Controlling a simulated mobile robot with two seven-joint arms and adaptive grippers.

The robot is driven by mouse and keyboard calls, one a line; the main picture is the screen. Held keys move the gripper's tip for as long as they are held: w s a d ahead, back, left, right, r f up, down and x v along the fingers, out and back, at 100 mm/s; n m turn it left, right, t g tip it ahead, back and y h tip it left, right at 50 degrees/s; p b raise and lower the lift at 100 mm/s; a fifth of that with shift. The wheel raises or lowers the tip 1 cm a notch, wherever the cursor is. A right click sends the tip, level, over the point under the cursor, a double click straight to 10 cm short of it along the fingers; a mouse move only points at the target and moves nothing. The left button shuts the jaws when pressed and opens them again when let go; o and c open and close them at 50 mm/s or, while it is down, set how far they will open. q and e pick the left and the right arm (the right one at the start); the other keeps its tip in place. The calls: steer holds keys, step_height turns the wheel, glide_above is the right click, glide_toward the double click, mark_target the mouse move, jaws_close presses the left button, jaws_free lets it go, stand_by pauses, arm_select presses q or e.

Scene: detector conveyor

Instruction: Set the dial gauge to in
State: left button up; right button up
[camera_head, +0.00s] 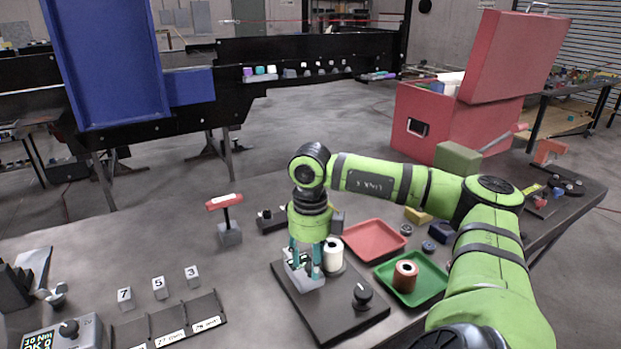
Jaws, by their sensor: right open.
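No part is clearly labelled as the dial gauge. A dark base plate (335,318) on the table carries a black knob (361,296), a pale grey block (306,283) and an upright white cylinder (333,253). My right gripper (304,270) points down over the plate, with its teal fingers open around the grey block; whether they touch it is unclear. The black knob stands to the right of the fingers. A grey device (88,335) with a lit screen and a dark knob (68,328) is at the lower left. My left gripper is out of view.
A red tray (362,246) and a green tray (432,281) with a reddish spool (404,277) lie right of the plate, near my right arm. Numbered blocks (159,288) stand behind a labelled rack (150,330). The table between rack and plate is clear.

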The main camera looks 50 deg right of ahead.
step_height(320, 180, up, 12)
stand_by(0.6)
stand_by(0.7)
